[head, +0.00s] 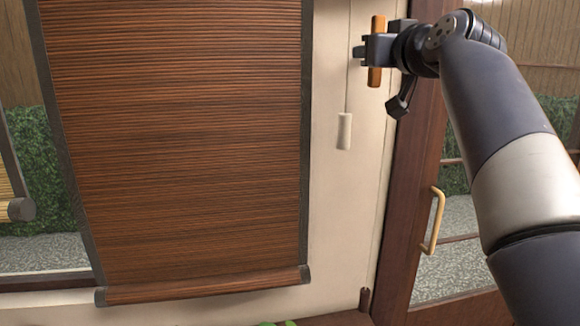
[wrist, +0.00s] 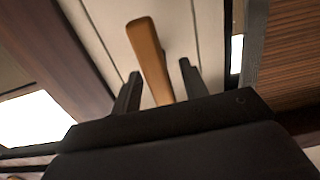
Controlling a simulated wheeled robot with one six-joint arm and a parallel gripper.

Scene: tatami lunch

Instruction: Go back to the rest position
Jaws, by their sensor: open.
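My gripper (head: 360,52) is at the top right in the head view, in front of the pale wall strip between the blind and the door. In the wrist view its two dark fingers (wrist: 158,88) are spread apart. An orange-brown wooden bar (head: 377,77) shows above and below the gripper in the head view. In the wrist view the bar (wrist: 148,50) shows in the gap between the fingers, with clear space on both sides. I cannot tell how far it lies from the fingertips.
A brown slatted blind (head: 190,150) hangs on the left. A white cord pull (head: 344,131) hangs below my gripper. A wood-framed glass door with a curved handle (head: 434,220) stands on the right, partly behind my arm. Green leaves (head: 266,323) show at the bottom edge.

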